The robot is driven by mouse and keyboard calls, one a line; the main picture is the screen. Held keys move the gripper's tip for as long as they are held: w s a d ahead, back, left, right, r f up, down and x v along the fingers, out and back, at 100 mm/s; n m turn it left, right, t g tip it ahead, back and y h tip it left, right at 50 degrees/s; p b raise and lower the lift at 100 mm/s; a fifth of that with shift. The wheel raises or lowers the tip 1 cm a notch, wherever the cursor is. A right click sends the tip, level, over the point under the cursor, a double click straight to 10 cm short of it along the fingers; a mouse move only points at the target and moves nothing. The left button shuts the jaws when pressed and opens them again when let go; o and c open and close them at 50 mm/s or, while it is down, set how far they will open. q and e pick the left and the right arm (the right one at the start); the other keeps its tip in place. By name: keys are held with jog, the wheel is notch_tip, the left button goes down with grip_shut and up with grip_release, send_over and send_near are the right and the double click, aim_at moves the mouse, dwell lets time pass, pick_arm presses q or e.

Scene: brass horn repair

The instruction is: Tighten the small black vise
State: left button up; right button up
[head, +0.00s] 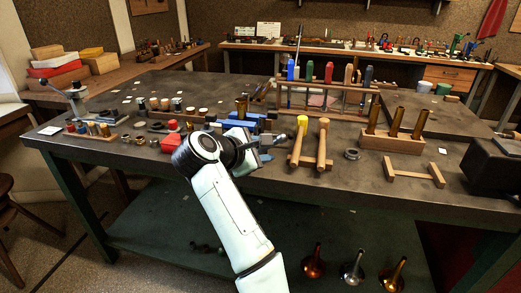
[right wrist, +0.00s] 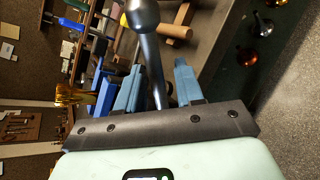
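My right gripper (head: 262,147) is over the front edge of the workbench, left of the mallets. In the right wrist view its two pale blue fingers (right wrist: 158,85) stand apart. A grey metal rod with a round ball end (right wrist: 143,14) runs between them, with a gap at least on the right. It looks like a vise handle; I cannot tell whether a finger touches it. The small vise body is not clearly seen and may be hidden behind my gripper and wrist. My left gripper is out of view.
A yellow-headed mallet (head: 300,140) and a wooden mallet (head: 323,145) lie just right of my gripper. A tool rack (head: 325,98) stands behind. A large black block-like tool (head: 493,167) is at the bench's right end. Brass horn bells (head: 313,265) sit below.

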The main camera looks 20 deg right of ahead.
jog(key=shift+a, duration=0.1)
jog(key=shift+s+a+r, duration=0.2)
jog(key=shift+a+r, duration=0.1)
jog(key=shift+a, duration=0.15)
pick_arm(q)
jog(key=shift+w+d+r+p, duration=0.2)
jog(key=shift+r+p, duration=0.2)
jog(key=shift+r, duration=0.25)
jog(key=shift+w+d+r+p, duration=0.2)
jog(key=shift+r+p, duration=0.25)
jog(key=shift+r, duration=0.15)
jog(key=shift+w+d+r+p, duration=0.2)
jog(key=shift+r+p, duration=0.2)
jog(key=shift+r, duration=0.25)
pick_arm(e)
jog(key=v, duration=1.2)
jog(key=shift+s, duration=0.2)
